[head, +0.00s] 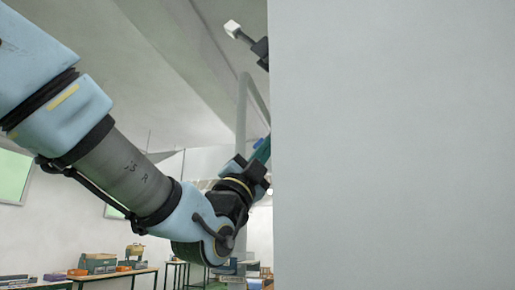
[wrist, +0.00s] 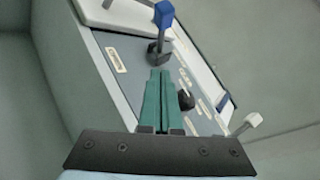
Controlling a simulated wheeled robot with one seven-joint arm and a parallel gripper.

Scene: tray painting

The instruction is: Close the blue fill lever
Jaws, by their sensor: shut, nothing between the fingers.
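The blue fill lever (wrist: 164,14) shows in the wrist view at the top, a blue knob on a grey stem rising from a dark base on a grey panel. My gripper (wrist: 160,72) is shut and empty, its green fingers together. In the picture its fingertips lie just below the lever's dark base; I cannot tell whether they touch it. In the head view my gripper (head: 262,150) is partly hidden behind a large pale grey surface, and the blue lever is not visible there.
The panel (wrist: 125,45) carries small labels, a black knob (wrist: 186,100) and a white-tipped lever (wrist: 252,119) at its right edge. A white-tipped lever also shows in the head view (head: 232,29). The pale grey surface (head: 395,150) fills the right half there. Tables with boxes (head: 98,264) stand far back.

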